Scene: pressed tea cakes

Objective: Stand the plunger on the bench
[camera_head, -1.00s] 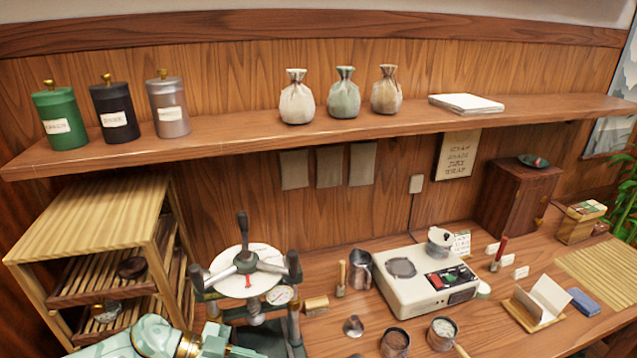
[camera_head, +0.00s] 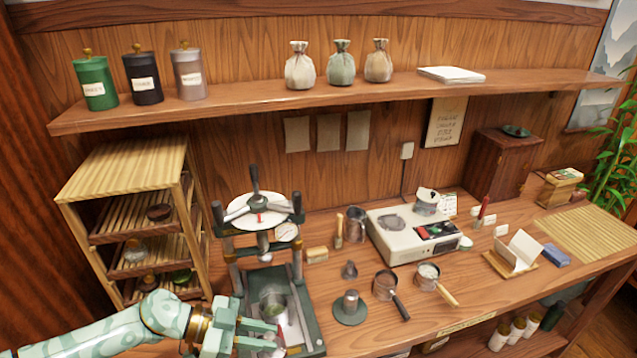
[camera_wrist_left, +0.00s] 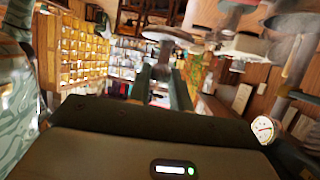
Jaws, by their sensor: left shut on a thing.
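My left gripper (camera_head: 272,335) is low in front of the press base in the head view. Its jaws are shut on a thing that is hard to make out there. In the left wrist view, a flat disc with a narrower stem, seemingly the plunger (camera_wrist_left: 167,34), shows at the fingertips (camera_wrist_left: 161,85). Its lower end is hidden between the fingers. I cannot tell whether it touches anything below. A metal cup (camera_head: 273,303) stands on the press base behind the gripper. My right gripper is in neither view.
The hand press (camera_head: 297,270) stands close behind the gripper. A dark round base with a metal cylinder (camera_head: 350,306), a small metal piece (camera_head: 349,270) and two handled pans (camera_head: 386,284) stand to the right. A slatted rack (camera_head: 125,172) is at left.

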